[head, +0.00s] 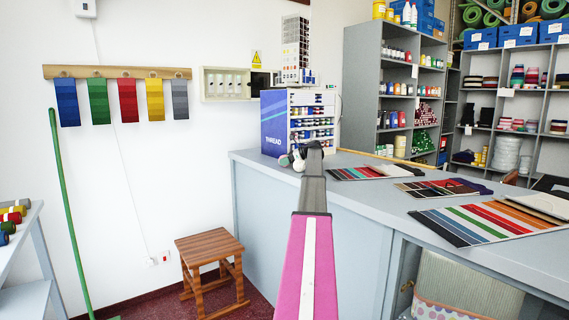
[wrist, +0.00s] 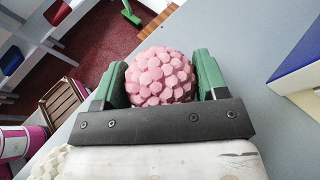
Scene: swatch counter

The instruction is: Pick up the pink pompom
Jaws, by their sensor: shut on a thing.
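The pink pompom (wrist: 160,77) is a round, knobbly ball in the wrist view. It sits between the two green fingers of my gripper (wrist: 162,82), which touch it on both sides. My gripper is shut on it. In the head view my gripper (head: 298,157) is over the left end of the grey counter (head: 262,165), in front of the blue thread box. The pompom is hidden or too small to make out there. I cannot tell whether it touches the counter.
The thread box (head: 274,124) stands close behind my gripper. Colour swatch cards (head: 490,220) lie on the counter to the right. A wooden stool (head: 209,246) stands on the floor at the counter's left. Grey shelves (head: 365,70) stand behind.

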